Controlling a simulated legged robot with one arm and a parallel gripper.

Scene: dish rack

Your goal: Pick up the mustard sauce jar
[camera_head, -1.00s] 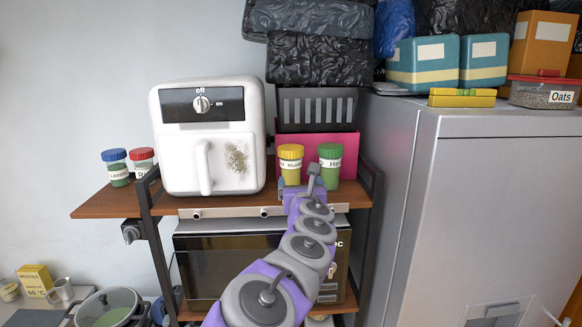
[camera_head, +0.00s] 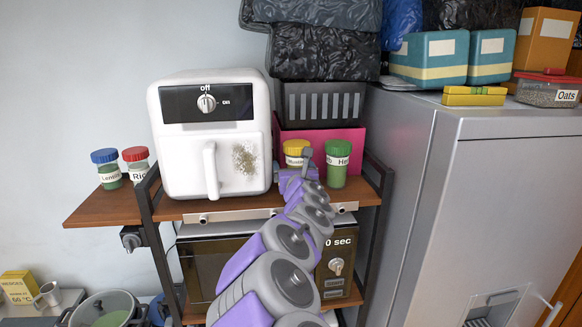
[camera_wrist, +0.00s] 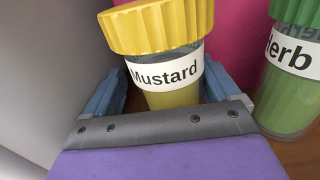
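The mustard sauce jar (camera_wrist: 168,90) has a yellow lid and a white "Mustard" label. It stands upright on the wooden shelf; in the head view the jar (camera_head: 295,149) is partly hidden by my arm. My gripper (camera_wrist: 163,98) is open, with its blue fingers on the left and right of the jar's lower part. I cannot tell whether the fingers touch it. In the head view my gripper (camera_head: 291,181) is mostly hidden at the front of the jar.
A green-lidded herb jar (camera_head: 337,164) stands close to the right. A white air fryer (camera_head: 210,140) is on the left. A pink box (camera_head: 322,136) with a black crate (camera_head: 322,103) on it is behind. A grey fridge (camera_head: 490,190) stands right of the shelf.

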